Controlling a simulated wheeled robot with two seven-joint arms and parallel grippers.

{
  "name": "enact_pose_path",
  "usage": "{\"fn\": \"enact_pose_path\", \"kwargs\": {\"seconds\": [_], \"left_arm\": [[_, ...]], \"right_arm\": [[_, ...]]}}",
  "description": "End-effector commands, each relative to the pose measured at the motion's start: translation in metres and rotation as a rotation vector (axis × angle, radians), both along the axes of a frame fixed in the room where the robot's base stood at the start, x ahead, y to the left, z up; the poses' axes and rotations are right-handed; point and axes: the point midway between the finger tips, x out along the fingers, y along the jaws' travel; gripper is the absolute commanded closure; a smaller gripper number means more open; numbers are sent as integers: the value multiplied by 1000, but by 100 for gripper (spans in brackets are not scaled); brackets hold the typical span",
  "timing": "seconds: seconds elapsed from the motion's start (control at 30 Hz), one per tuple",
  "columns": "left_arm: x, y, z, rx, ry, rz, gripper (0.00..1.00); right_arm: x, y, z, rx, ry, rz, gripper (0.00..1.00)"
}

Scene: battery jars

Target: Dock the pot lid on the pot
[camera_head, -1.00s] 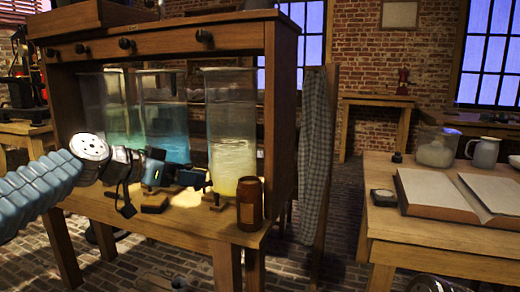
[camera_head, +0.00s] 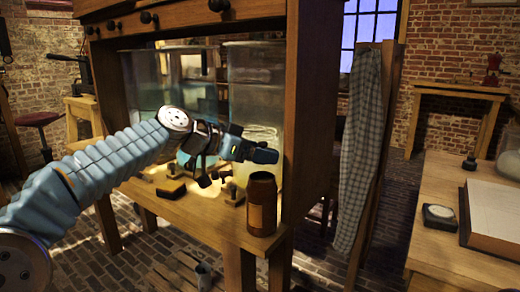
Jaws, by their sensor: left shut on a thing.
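A round brown pot (camera_head: 262,205) with a pale label stands upright at the front right corner of the wooden cabinet's shelf. Its top looks dark, and I cannot tell whether it is open. My left gripper (camera_head: 262,155) is just above and behind the pot, apart from it as far as I can see. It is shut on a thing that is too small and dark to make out. I cannot pick out the pot lid for certain. My right gripper is out of view.
Large glass jars (camera_head: 255,90) stand inside the cabinet behind my left gripper. The cabinet's right post (camera_head: 296,110) rises close beside the pot. Small wooden blocks (camera_head: 171,188) lie on the shelf. A checked cloth (camera_head: 362,150) hangs to the right. A table (camera_head: 450,262) stands at the right.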

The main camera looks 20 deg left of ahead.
Motion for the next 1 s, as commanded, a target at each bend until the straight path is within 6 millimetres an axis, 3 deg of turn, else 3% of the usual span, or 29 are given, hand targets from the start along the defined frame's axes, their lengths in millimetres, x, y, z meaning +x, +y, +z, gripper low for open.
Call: {"fn": "enact_pose_path", "kwargs": {"seconds": [0.1,0.33,1.0], "left_arm": [[0,0,-19,-1,-1,0,49],[0,0,-39,0,0,-1,49],[0,0,-41,1,-1,0,49]], "right_arm": [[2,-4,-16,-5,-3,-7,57],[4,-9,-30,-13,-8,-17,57],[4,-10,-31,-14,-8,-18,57]]}}
